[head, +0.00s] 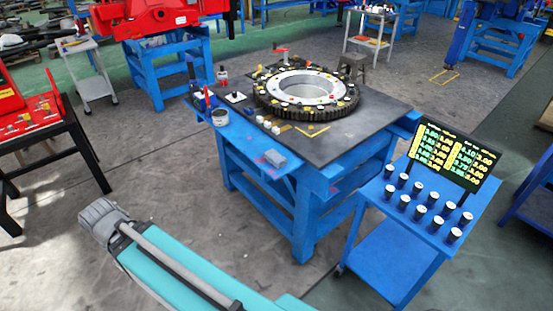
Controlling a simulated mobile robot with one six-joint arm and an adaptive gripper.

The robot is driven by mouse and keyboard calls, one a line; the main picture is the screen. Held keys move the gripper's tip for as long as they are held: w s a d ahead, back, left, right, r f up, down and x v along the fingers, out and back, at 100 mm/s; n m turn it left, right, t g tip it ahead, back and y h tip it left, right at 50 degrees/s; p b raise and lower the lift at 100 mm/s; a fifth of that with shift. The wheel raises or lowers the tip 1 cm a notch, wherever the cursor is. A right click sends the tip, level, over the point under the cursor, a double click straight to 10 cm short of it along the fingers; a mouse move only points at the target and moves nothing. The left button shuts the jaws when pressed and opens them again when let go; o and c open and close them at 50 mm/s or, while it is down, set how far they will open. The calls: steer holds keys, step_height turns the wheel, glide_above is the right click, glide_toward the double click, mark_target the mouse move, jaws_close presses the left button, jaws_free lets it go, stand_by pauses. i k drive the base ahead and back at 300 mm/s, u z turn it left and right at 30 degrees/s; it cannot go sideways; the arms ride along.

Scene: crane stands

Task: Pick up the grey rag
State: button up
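A small grey folded cloth, which looks like the grey rag (276,158), lies on the blue side ledge (243,140) along the near left edge of the blue workbench. Nothing covers it. A teal and grey part of my own body reaches in from the bottom of the head view. My gripper cannot be made out in this view, so nothing shows of its fingers or whether it holds anything.
A large toothed ring (306,90) lies on the dark bench top (375,110). A grey can (220,117) and small tools share the ledge. A blue cart (430,235) with several dark cylinders and a display (447,152) stands at right. Floor left of the bench is clear.

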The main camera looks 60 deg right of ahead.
mark_target(278, 161)
steer(key=z, duration=0.05)
steer(key=k, duration=1.45)
steer(key=z, duration=1.2)
steer(key=i, duration=1.05)
